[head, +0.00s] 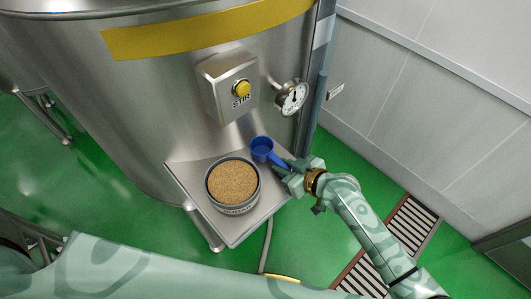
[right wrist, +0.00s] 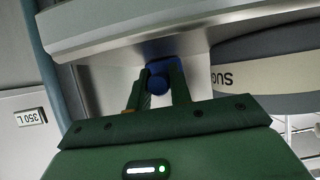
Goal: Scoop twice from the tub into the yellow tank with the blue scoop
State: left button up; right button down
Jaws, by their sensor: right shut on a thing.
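The tub (head: 233,208) is a round grey container full of tan granules, standing on a metal shelf (head: 234,236) fixed to the tank. My right gripper (head: 287,167) is shut on the handle of the blue scoop (head: 261,149), whose cup is just behind and right of the tub, apart from its rim. No granules can be seen in the cup. In the right wrist view, the scoop's blue handle end (right wrist: 158,82) shows between the fingers (right wrist: 160,75), with the labelled tub (right wrist: 265,75) at the right. The yellow-banded steel tank (head: 150,110) stands behind; its opening is out of view. My left gripper is out of view.
A box with a yellow STIR button (head: 243,89) and a dial gauge (head: 292,97) stick out from the tank above the shelf. A wall (head: 425,75) stands at the right. Floor grates (head: 412,222) lie in the green floor, and a cable (head: 267,245) hangs by the shelf.

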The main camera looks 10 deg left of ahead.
jog(key=shift+r+p, duration=2.55)
jog(key=shift+r, duration=0.45)
jog(key=shift+f, duration=0.1)
